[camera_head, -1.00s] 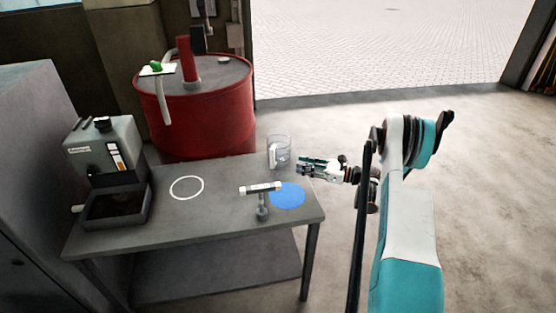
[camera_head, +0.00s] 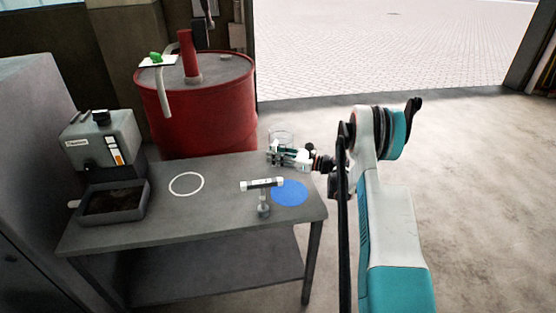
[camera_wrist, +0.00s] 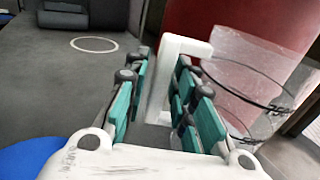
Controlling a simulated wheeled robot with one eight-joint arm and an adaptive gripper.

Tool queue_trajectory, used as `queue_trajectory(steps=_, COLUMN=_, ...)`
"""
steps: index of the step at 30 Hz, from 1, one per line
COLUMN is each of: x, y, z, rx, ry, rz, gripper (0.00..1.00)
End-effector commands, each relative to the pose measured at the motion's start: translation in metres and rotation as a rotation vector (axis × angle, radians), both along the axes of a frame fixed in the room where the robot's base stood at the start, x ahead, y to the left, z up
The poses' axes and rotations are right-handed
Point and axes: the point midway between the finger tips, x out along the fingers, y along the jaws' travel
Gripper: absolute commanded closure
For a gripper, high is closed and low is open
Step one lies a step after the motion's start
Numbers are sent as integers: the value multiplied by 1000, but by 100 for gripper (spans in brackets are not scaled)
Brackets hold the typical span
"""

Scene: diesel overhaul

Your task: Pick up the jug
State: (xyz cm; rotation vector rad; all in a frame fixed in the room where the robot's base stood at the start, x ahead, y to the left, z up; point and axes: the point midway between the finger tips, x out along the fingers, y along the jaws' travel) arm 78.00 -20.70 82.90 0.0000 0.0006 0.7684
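The clear jug (camera_head: 281,136) stands at the back right corner of the grey table. My gripper covers its lower part in the head view. In the wrist view the transparent jug body (camera_wrist: 250,75) is at the right, with its white handle (camera_wrist: 160,88) upright near the middle. My gripper (camera_wrist: 163,85) is open, its teal-padded fingers on either side of the handle. A gap shows between the left finger and the handle. The right finger looks close to it; I cannot tell whether it touches. In the head view my gripper (camera_head: 275,156) reaches in from the right.
A T-shaped stand (camera_head: 263,198) stands in front, by a blue disc (camera_head: 291,193) on the table (camera_head: 215,222). A white ring (camera_head: 187,184) marks the clear middle. A grey machine with a tray (camera_head: 100,155) is at the left. A red drum (camera_head: 205,115) stands behind the table.

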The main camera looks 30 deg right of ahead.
Motion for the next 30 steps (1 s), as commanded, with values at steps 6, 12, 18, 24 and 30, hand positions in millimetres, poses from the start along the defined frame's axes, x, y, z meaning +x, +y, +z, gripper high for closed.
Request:
queue_trajectory(steps=6, x=4, y=4, z=1, rx=0, ry=0, rz=-2, gripper=76)
queue_trajectory(steps=12, x=4, y=4, z=1, rx=0, ry=0, rz=-2, gripper=100)
queue_trajectory(steps=18, x=4, y=4, z=1, rx=1, ry=-1, rz=-1, gripper=100)
queue_trajectory(steps=24, x=4, y=4, z=3, rx=1, ry=-1, rz=-1, gripper=100)
queue_trajectory(steps=30, x=4, y=4, z=17, rx=1, ry=-1, rz=-1, gripper=100)
